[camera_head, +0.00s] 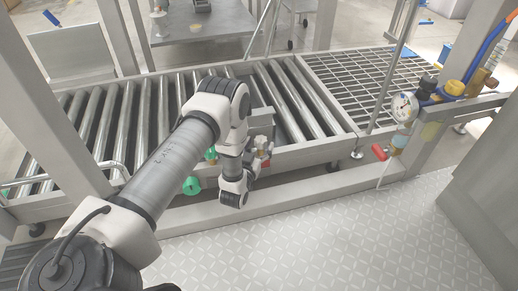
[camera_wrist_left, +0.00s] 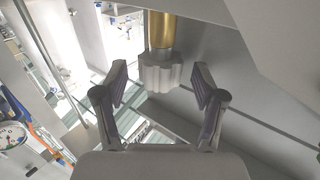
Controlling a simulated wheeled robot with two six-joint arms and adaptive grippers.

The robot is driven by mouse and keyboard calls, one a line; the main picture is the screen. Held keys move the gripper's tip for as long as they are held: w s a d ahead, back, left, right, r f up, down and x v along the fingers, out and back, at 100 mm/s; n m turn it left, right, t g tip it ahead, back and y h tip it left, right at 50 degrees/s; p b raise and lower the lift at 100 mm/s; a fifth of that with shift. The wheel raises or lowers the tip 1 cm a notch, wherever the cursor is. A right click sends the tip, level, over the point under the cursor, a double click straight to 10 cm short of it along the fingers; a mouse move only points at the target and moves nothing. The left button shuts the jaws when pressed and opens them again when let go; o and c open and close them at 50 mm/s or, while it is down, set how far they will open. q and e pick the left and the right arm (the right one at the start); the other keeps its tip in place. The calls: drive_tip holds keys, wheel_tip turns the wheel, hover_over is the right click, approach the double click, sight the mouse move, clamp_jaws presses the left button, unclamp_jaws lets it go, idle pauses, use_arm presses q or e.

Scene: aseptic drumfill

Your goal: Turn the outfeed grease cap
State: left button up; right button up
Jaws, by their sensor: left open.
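The grease cap is a pale grey ribbed knob on a brass stem. In the left wrist view the cap (camera_wrist_left: 159,72) shows in the upper middle, with the brass stem (camera_wrist_left: 161,30) running up from it in the picture. In the head view the cap (camera_head: 261,140) is small, at the conveyor's front side just right of my left wrist. My left gripper (camera_wrist_left: 158,84) is open, its fingers apart on either side of the cap in the wrist picture, with visible gaps. Whether the cap is at fingertip depth is unclear. My right gripper is not in view.
A roller conveyor (camera_head: 290,97) lies behind my left arm, with a grating (camera_head: 372,85) to its right. A green round fitting (camera_head: 192,185) is left of my wrist. A pressure gauge (camera_head: 404,106) and red-handled valve (camera_head: 379,152) stand right. The tread-plate floor (camera_head: 330,235) in front is clear.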

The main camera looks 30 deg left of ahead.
use_arm(q)
drive_tip(key=c, duration=1.1)
drive_tip(key=shift+a+r+m+h+p, duration=0.15)
drive_tip(key=shift+r+m+h+p, duration=0.15)
drive_tip(key=shift+h+p, duration=0.3)
drive_tip(key=shift+a+p, duration=0.1)
drive_tip(key=shift+p, duration=0.3)
drive_tip(key=shift+f+m+h, duration=0.15)
drive_tip(key=shift+m+h, duration=0.25)
drive_tip(key=shift+h, duration=0.1)
drive_tip(key=o, duration=1.1)
drive_tip(key=shift+f, duration=0.1)
drive_tip(key=shift+s, duration=0.15)
